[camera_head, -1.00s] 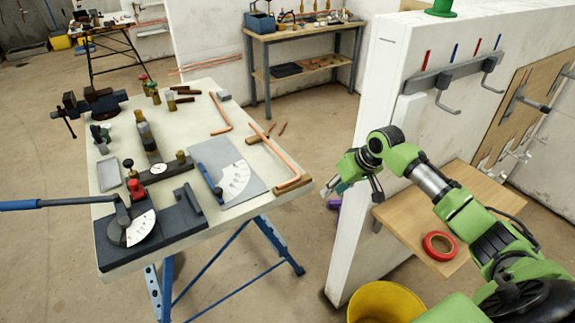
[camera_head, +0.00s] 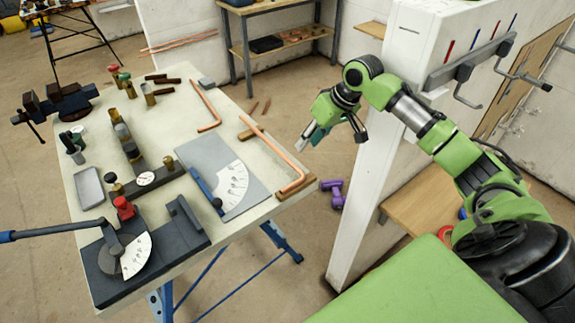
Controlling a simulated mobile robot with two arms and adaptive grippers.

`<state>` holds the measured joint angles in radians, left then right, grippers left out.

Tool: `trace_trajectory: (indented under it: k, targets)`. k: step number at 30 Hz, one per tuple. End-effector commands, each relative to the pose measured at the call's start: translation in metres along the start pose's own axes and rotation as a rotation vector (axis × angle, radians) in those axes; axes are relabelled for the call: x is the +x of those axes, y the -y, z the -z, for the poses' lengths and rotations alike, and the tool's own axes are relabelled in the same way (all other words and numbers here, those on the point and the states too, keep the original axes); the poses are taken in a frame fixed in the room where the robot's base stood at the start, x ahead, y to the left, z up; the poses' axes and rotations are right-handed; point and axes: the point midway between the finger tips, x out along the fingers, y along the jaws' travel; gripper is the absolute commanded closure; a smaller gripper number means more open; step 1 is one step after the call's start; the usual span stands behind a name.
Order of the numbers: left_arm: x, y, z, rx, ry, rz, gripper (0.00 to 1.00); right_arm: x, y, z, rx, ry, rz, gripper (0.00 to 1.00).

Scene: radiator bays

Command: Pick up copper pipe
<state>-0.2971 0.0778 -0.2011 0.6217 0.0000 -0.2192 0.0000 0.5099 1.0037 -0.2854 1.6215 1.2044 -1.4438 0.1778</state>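A bent copper pipe (camera_head: 272,147) lies near the right edge of the workbench (camera_head: 262,207), its ends on small wooden blocks. A second, shorter bent copper pipe (camera_head: 207,108) lies behind it to the left. My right gripper (camera_head: 328,140) hangs in the air to the right of the bench, apart from both pipes. My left gripper is not in the picture.
A pipe bender (camera_head: 118,258) with a long blue handle sits at the bench's front left. A white protractor plate (camera_head: 233,184) lies beside the longer pipe. A white wall (camera_head: 365,180) stands right of the bench. Purple dumbbells (camera_head: 336,195) lie on the floor.

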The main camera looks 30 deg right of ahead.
Motion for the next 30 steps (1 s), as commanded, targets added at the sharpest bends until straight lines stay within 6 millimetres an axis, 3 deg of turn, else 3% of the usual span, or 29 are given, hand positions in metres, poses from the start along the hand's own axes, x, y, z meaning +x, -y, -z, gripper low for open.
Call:
trace_trajectory:
  k: [3, 8, 14, 21, 30]
  targets:
    - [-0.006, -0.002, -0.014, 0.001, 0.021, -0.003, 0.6, 0.023, 0.001, 0.0, 0.002, 0.001, 0.002, 0.7]
    - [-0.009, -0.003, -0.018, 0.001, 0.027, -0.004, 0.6, 0.043, 0.001, 0.001, 0.001, 0.0, 0.001, 0.7]
    - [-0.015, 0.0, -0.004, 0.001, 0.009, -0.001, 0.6, 0.057, 0.002, 0.0, 0.002, 0.001, 0.001, 0.7]
    - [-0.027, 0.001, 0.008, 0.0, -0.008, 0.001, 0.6, 0.092, 0.003, -0.002, 0.001, 0.0, 0.0, 0.7]
    - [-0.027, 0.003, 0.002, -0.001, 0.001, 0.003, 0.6, 0.1, 0.002, -0.003, 0.0, -0.001, -0.002, 0.7]
